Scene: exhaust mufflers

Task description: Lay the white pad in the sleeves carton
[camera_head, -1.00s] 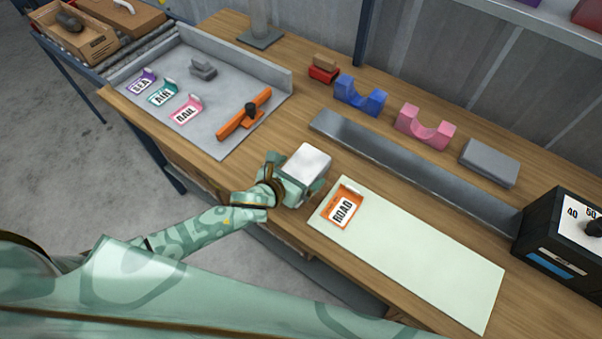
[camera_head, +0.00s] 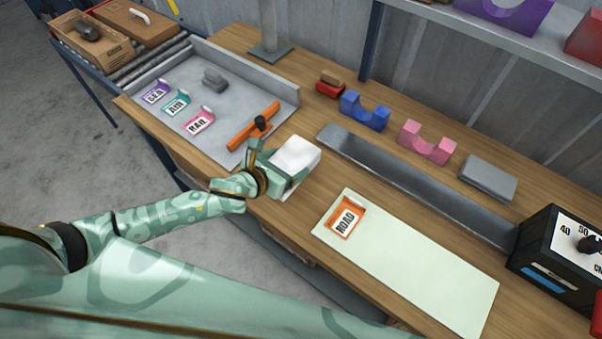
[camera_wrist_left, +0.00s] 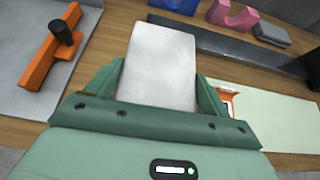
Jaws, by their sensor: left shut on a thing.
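A white pad (camera_head: 296,154) is held by my left gripper (camera_head: 284,166) above the wooden bench, between the grey tray and the pale green mat. In the left wrist view the pad (camera_wrist_left: 161,66) stands out between the two green fingers of my left gripper (camera_wrist_left: 158,92), which is shut on it. I cannot tell which is the sleeves carton. My right gripper is not in view.
A grey tray (camera_head: 165,82) holds SEA, AIR and RAIL tags and an orange bar tool (camera_head: 240,136). A pale green mat (camera_head: 420,268) carries a ROAD tag (camera_head: 346,218). Blue (camera_head: 364,110) and pink cradles (camera_head: 427,144), a metal channel (camera_head: 410,176) and a black dial box (camera_head: 555,260) stand right.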

